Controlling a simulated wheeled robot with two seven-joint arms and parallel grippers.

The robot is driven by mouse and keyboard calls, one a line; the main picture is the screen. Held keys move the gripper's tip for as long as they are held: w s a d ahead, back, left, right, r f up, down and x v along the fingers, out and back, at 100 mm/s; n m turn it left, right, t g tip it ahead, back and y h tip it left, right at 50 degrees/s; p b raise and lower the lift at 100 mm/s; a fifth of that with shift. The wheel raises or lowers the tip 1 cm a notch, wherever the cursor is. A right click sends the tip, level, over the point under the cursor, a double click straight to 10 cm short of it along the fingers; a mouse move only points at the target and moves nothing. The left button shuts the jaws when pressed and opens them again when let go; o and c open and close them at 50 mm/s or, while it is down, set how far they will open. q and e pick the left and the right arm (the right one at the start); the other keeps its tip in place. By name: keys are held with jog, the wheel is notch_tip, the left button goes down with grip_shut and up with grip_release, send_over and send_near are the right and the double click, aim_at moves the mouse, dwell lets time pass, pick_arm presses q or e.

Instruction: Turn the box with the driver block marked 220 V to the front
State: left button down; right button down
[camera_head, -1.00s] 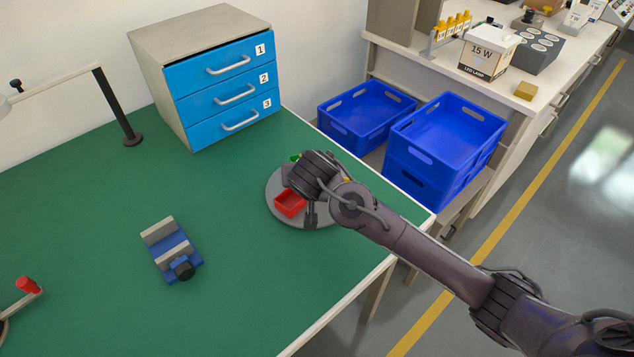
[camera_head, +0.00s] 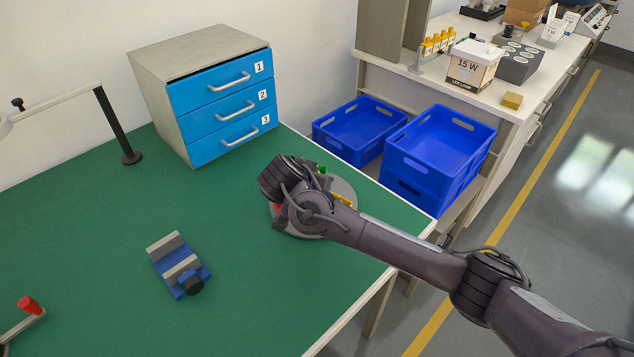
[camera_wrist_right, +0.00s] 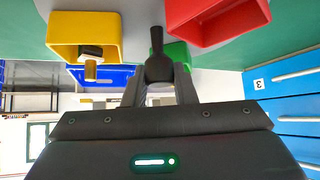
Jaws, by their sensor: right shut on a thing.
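A round grey turntable (camera_head: 346,190) stands near the right edge of the green table, partly hidden by my right arm. It carries small open boxes: red (camera_head: 280,217), green (camera_head: 322,169) and yellow (camera_head: 343,199). In the right wrist view, the red box (camera_wrist_right: 215,20), yellow box (camera_wrist_right: 75,30) and green box (camera_wrist_right: 176,52) surround a dark upright handle (camera_wrist_right: 157,45). My right gripper (camera_wrist_right: 160,85) is shut on this handle. A small dark and yellow block (camera_wrist_right: 90,62) shows at the yellow box; no 220 V mark is legible. My left gripper is out of view.
A blue drawer cabinet (camera_head: 225,100) stands behind the turntable. A blue vise (camera_head: 180,268) is to its left, with clear green table between. Blue crates (camera_head: 440,150) stand beyond the table's right edge. A lamp arm (camera_head: 115,120) is at the left.

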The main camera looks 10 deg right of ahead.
jog(key=shift+m+g+h, duration=0.5)
jog(key=shift+m+h, duration=0.2)
jog(key=shift+m, duration=0.3)
jog(key=c, duration=1.2)
grip_release()
jog(key=v, duration=0.7)
jog(key=shift+s+a+r, duration=0.15)
jog(key=shift+s+r, duration=0.1)
